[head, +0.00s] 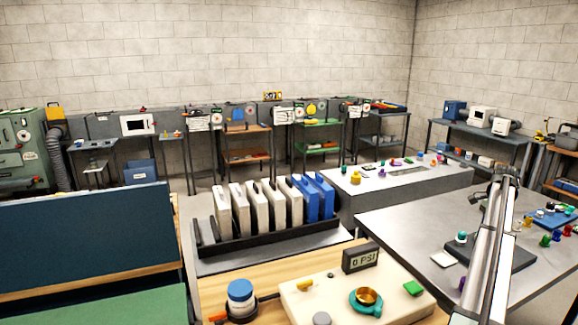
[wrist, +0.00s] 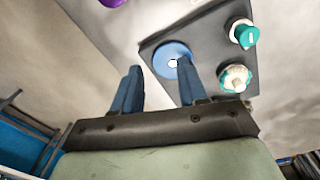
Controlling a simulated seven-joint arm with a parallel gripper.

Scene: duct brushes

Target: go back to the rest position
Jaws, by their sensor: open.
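My gripper (wrist: 160,68) shows in the wrist view with its two blue fingers apart and nothing between them. A dark plate (wrist: 212,32) lies beyond the fingers on the pale bench top. It bears a blue disc (wrist: 172,60), a teal knob (wrist: 243,33) and a cream-and-teal piece (wrist: 235,78). The right fingertip overlaps the disc in the picture; I cannot tell whether they touch. In the head view, my silver arm crosses the grey bench (head: 400,228) at the right, and I cannot make out the fingers there.
Small coloured parts and a blue tray (head: 550,218) lie on the bench right of my arm. A black rack (head: 265,240) holds several upright white and blue panels.

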